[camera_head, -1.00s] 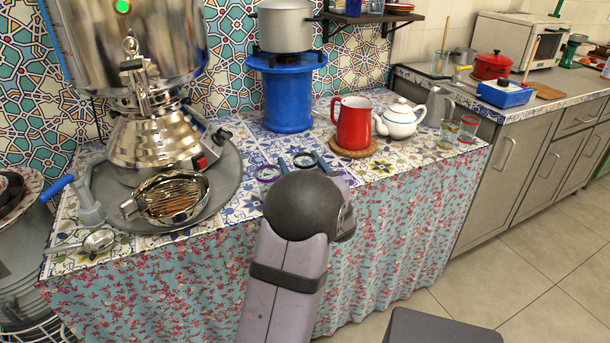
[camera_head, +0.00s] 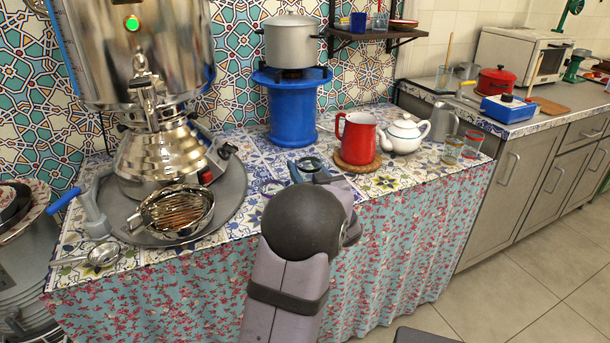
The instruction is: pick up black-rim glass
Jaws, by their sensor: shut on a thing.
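A clear glass with a dark rim (camera_head: 310,162) stands at the middle of the patterned table, left of the red pitcher. My gripper (camera_head: 308,171) is at this glass, with one finger on each side, shut on it. My own arm hides the lower part of the glass, so I cannot tell whether it touches the table. A second glass with a purple rim (camera_head: 272,187) stands just left of my gripper, close to my arm.
The red pitcher (camera_head: 357,137) stands on a wooden coaster, with a white teapot (camera_head: 403,136) beside it. Two glasses, amber-rimmed (camera_head: 452,150) and red-rimmed (camera_head: 471,147), stand farther right. A blue stand (camera_head: 292,107) bears a pot behind. The samovar (camera_head: 160,150) and its tray are left.

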